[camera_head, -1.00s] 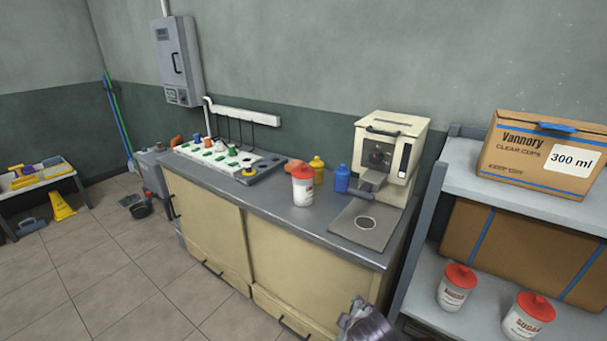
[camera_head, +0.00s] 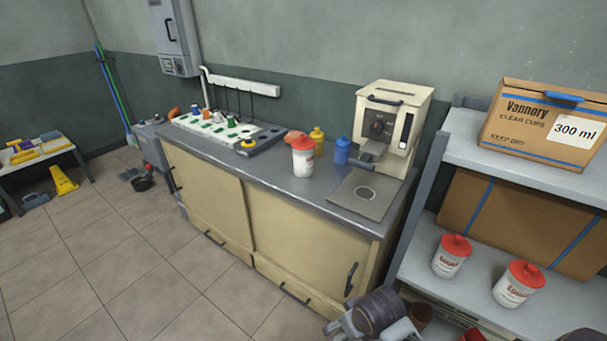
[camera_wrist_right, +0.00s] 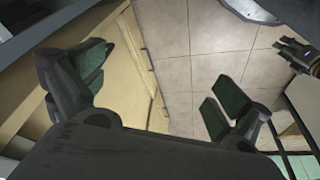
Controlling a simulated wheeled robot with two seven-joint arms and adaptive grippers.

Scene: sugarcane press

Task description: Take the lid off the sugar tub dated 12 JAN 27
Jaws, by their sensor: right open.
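One white sugar tub with a red lid (camera_head: 303,160) stands on the steel counter. Two more lidded sugar tubs stand on the lower shelf at right, a left one (camera_head: 449,260) and a right one (camera_head: 514,288). Their dates are too small to read. My right gripper (camera_wrist_right: 155,95) is open and empty in the wrist view, with the cabinet front and floor tiles beyond it. In the head view part of my right arm (camera_head: 375,313) shows low in front of the cabinet, apart from all tubs. A dark gripper-like part, perhaps my left gripper (camera_wrist_right: 295,55), shows at the wrist view's right edge.
A cup carton (camera_head: 540,130) sits on the upper shelf (camera_head: 470,145). A red object (camera_head: 472,335) is low at the bottom edge.

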